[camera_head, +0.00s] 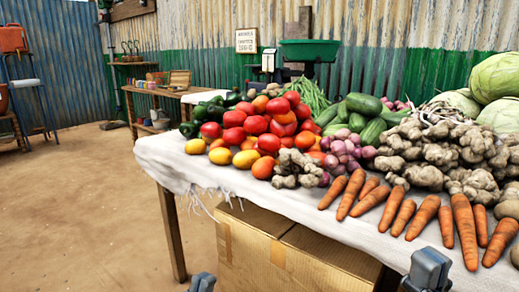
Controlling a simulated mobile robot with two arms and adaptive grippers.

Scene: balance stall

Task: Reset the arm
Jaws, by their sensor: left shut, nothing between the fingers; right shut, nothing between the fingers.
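My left gripper (203,282) shows only as a small grey tip at the bottom edge, in front of the stall table and over the dirt floor in the picture. My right gripper (428,271) shows at the bottom right, in front of the white cloth's lower edge. Both are shut and hold nothing that I can see. Most of both arms is out of the picture.
A table with a white cloth (165,163) carries tomatoes (257,124), carrots (467,230), ginger (425,176) and cabbages (497,77). A cardboard box (245,250) stands beneath it. A green scale (308,50) stands behind. The dirt floor (80,210) at left is clear.

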